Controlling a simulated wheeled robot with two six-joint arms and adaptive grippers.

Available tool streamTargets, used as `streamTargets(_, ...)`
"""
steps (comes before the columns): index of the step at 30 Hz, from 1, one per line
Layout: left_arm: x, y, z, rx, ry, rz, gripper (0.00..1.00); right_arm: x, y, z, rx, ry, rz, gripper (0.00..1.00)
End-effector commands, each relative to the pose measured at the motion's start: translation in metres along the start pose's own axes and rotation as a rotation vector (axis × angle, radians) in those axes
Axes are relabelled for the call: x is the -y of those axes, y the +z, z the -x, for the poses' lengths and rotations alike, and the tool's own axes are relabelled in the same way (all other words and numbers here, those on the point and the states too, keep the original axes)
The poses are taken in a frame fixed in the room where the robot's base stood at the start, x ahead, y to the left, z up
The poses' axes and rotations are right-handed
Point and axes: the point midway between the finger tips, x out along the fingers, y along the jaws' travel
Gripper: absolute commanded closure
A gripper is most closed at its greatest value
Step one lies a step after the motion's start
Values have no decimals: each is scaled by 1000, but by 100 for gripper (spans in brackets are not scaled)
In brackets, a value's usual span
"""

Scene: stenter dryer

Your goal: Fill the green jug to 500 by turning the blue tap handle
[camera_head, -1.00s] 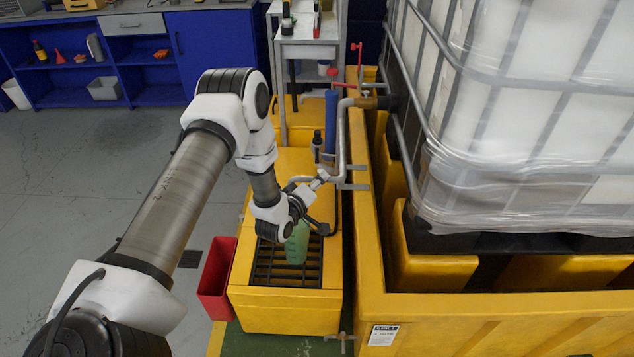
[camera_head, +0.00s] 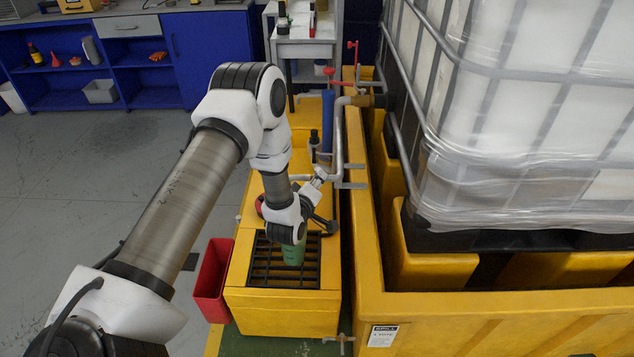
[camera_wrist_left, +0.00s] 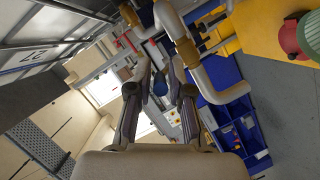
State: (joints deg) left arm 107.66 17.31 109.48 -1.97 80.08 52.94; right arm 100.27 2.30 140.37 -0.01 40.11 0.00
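The green jug (camera_head: 293,252) stands on the black grate (camera_head: 264,272) of the yellow stand, below the spout area. My left wrist hides its upper part, and the 500 mark and any liquid cannot be made out. My left gripper (camera_head: 319,177) is above and behind the jug, pointing up and right toward the grey pipe (camera_head: 340,140). In the left wrist view its fingertips (camera_wrist_left: 161,65) are apart. A small blue shape (camera_wrist_left: 160,85) shows between the fingers; I cannot tell whether it is the tap handle or touched. The blue handle is not clearly visible in the head view.
A caged white tank (camera_head: 540,120) stands in a yellow spill tray (camera_head: 480,330) at right. A red bin (camera_head: 212,280) is left of the stand. Red-handled valves (camera_head: 342,84) and a blue cylinder (camera_head: 329,115) are behind. The grey floor at left is clear.

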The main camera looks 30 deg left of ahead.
Motion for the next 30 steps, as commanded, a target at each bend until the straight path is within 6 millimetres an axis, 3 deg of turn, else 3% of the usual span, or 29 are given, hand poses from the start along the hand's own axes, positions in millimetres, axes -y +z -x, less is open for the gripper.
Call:
streamTargets(13, 0, 0, 9, 2, -2, 0, 60, 0, 0, 0, 0, 0, 0, 100)
streamTargets(24, 1, 1, 95, 4, -3, 1, 60, 0, 0, 0, 0, 0, 0, 100)
streamTargets(30, 0, 0, 119, 1, -1, 0, 60, 0, 0, 0, 0, 0, 0, 100)
